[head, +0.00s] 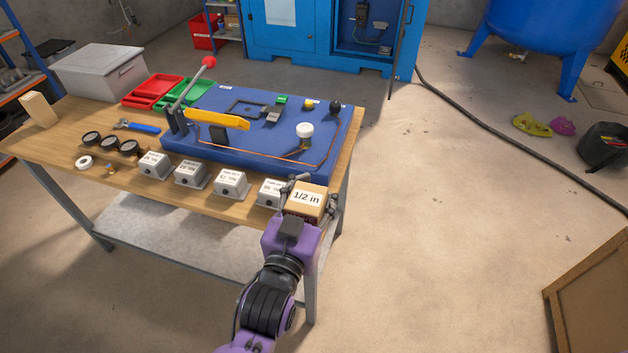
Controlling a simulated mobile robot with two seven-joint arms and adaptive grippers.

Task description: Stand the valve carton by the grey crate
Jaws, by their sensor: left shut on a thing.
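The valve carton (306,202), a small tan box with a white "1/2 in" label, is at the front right corner of the workbench. My left gripper (303,196) is shut on it, with a finger on each side. Whether the carton touches the bench top or hangs just above it I cannot tell. The grey crate (98,75), lidded, stands at the back left of the bench, far from the carton. My right gripper is not in view.
The wooden bench (60,150) carries a blue panel (225,105) with a red-knobbed lever, red (153,92) and green (182,97) trays, black gauges and several labelled grey boxes (231,184). A plain tan block (38,110) stands at the left end. Some bench top before the crate is clear.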

